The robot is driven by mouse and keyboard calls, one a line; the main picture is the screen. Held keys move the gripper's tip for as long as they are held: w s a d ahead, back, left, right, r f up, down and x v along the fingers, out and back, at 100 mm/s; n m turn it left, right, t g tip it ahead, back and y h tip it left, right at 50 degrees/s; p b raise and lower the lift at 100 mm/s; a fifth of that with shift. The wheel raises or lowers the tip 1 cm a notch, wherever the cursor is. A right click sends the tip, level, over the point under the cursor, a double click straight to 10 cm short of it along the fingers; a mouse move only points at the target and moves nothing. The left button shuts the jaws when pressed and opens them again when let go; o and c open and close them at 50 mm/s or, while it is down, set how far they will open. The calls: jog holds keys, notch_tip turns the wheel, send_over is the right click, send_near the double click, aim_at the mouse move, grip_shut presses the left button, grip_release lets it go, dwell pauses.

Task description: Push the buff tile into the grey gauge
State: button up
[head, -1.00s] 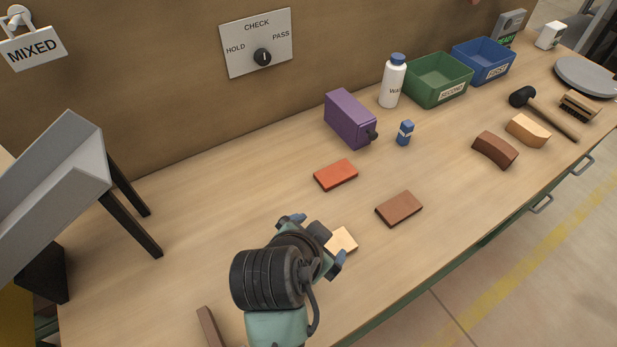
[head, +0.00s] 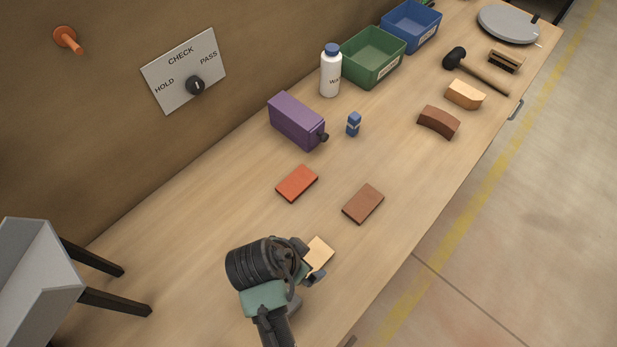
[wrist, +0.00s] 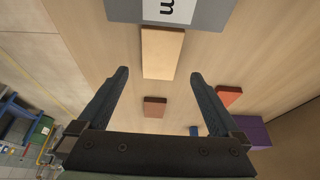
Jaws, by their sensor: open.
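The buff tile (head: 319,254) lies flat on the bench. It also shows in the wrist view (wrist: 162,53) as a pale block with its far end at a grey piece with a white label (wrist: 170,12), which looks like the gauge. I cannot tell whether the two touch or overlap. In the head view only a grey bit (head: 294,304) shows, mostly hidden behind my arm. My gripper (head: 309,260) is open. In the wrist view its fingertips (wrist: 158,73) are apart, one on each side near the tile's near end, with nothing held.
An orange-red tile (head: 297,183) and a brown tile (head: 363,204) lie beyond. A purple box (head: 296,120), a small blue object (head: 353,124) and a white bottle (head: 331,72) stand farther back. A grey chute (head: 40,280) stands at left. The bench edge is close on the right.

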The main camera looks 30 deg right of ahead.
aim_at(310, 261)
jog(key=shift+x, duration=2.7)
jog(key=shift+c, duration=0.3)
jog(key=c, duration=1.4)
jog(key=shift+f+p, duration=0.1)
jog(key=shift+p, duration=0.3)
jog(key=shift+s+a, duration=0.1)
jog(key=shift+a, duration=0.15)
